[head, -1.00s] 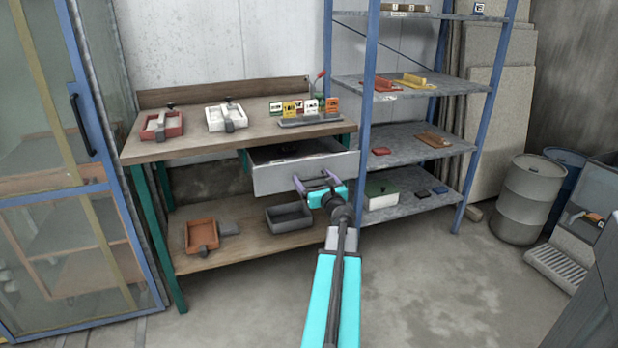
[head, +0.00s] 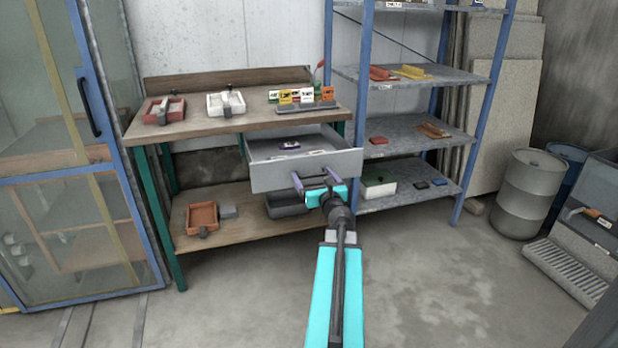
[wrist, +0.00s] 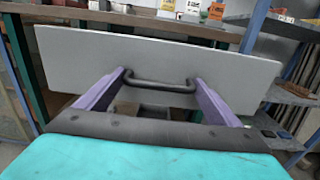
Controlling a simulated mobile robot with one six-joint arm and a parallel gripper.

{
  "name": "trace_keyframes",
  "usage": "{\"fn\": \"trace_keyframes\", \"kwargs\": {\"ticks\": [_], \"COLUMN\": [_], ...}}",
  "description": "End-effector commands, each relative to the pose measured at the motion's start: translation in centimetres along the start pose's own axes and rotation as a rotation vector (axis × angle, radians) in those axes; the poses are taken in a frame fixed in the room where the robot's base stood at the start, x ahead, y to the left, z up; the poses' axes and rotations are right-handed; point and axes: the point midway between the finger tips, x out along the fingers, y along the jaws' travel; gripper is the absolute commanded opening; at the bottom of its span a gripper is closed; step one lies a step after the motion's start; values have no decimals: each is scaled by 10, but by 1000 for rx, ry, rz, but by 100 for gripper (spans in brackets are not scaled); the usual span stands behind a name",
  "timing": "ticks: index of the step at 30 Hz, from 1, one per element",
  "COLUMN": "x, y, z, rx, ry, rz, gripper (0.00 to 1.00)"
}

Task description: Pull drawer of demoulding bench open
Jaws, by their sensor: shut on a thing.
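The demoulding bench (head: 190,127) stands against the back wall, with a wooden top and green legs. Its grey drawer (head: 308,172) is pulled well out under the right part of the top. A dark purple item (head: 289,145) and a small light item lie inside it. My gripper (head: 314,184) is at the drawer front, its purple fingers shut on the dark bar handle (wrist: 160,86). In the wrist view the drawer front (wrist: 215,70) spans most of the picture and hides the drawer's inside.
A blue-framed shelf rack (head: 410,135) stands close on the right of the drawer. A glass-doored cabinet (head: 70,160) is on the left. Moulds sit on the bench top and lower shelf. A grey drum (head: 529,190) stands at the right. The floor in front is clear.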

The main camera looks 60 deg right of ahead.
Motion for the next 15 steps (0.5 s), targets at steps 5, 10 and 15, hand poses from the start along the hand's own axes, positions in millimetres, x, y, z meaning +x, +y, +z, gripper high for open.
{"fn": "trace_keyframes", "kwargs": {"ticks": [5, 10, 15], "x": [1, 2, 2], "y": [-2, 3, 7], "z": [0, 0, 0], "rx": [-2, -1, -1], "ry": [2, 1, 1], "rz": [-13, -6, -1], "gripper": [92, 94, 94]}}
